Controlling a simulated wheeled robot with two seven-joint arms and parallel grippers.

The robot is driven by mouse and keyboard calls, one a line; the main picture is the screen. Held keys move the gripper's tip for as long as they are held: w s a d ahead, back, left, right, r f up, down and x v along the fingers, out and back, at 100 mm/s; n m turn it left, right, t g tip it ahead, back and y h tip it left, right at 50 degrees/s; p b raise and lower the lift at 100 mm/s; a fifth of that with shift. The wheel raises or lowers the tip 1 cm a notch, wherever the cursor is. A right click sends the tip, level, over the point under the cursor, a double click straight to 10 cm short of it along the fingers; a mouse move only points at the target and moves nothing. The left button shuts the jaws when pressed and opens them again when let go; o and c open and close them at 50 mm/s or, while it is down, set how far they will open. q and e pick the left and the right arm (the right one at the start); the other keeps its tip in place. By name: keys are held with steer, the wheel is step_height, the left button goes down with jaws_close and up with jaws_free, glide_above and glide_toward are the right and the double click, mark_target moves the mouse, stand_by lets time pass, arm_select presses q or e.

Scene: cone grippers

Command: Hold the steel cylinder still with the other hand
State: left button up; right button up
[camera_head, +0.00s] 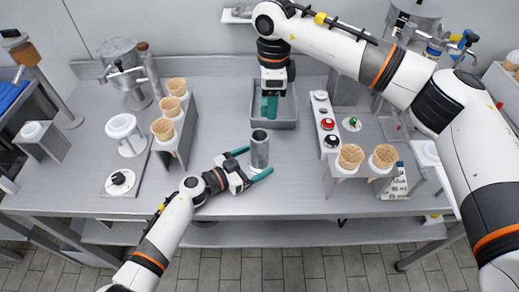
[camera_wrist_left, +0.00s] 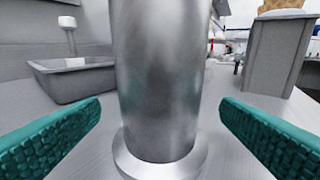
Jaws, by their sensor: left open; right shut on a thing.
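The steel cylinder (camera_head: 260,150) stands upright on a pale round base near the front middle of the table. In the left wrist view the cylinder (camera_wrist_left: 158,80) fills the middle, with its ring-shaped base (camera_wrist_left: 160,165) below. My left gripper (camera_head: 259,160) is open, its teal fingers on either side of the cylinder. In the left wrist view a gap shows between the cylinder and each finger. My right gripper (camera_head: 269,105) points down over the grey tray (camera_head: 287,125) behind the cylinder. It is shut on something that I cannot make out.
A holder with several wafer cones (camera_head: 170,105) stands to the left. Another holder with two cones (camera_head: 350,157) stands to the right, near a panel with red and black buttons (camera_head: 328,124). A white stand (camera_head: 122,130) is at the left. The table's front edge is close to my left gripper.

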arm_select(q)
steer(key=o, duration=0.3)
steer(key=v, duration=1.2)
steer(key=shift+a, duration=0.1)
